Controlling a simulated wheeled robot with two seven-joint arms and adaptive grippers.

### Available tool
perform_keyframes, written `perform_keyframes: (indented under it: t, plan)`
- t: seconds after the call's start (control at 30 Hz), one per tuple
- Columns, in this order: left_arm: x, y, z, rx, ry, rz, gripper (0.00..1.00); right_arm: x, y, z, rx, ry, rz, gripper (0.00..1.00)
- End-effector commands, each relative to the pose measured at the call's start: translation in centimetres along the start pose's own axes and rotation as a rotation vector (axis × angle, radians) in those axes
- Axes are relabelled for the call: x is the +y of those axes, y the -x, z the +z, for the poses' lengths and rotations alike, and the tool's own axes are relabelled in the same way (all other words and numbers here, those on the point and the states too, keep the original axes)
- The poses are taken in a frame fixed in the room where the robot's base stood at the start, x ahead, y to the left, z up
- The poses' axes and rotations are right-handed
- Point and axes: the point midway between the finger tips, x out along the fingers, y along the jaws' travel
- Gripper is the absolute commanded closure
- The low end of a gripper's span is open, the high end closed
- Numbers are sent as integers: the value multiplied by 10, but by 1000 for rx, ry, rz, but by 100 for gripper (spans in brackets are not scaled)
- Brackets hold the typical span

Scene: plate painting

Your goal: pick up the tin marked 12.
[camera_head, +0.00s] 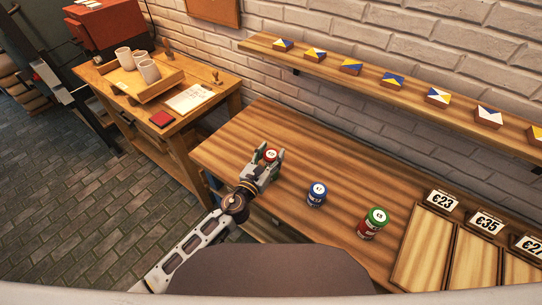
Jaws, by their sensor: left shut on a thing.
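My left gripper (266,160) is shut on a small tin with a red lid (271,155), near the left end of the long wooden table (240,135). The fingers hide most of its body, and I cannot tell whether it touches the table. A blue tin (316,195) stands upright to the right of the gripper. A red tin with a green lid (374,223) stands upright farther right. The tins bear pale number labels, too small for me to read surely, so I cannot tell which is marked 12. My right gripper is out of view.
Wooden trays with price cards (442,200) lie at the table's right. A wall shelf (330,60) with several painted tiles runs behind. A side table (215,80) at the left holds white cups in a tray. Table behind the tins is clear.

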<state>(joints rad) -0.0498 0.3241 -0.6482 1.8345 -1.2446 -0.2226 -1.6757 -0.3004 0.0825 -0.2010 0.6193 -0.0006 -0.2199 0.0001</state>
Motion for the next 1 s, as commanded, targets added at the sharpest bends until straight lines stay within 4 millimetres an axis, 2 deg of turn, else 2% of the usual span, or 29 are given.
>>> perform_keyframes:
  t: [0.03,0.17,0.43,0.7,1.0]
  plan:
    - [0,0,10,-1,0,-1,77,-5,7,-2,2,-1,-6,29]
    - [0,0,24,-2,-1,-1,77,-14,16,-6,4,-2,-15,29]
    - [0,0,48,-3,-1,-1,77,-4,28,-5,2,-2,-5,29]
    - [0,0,56,0,1,0,77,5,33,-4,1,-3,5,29]
    - [0,0,56,0,2,0,77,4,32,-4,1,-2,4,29]
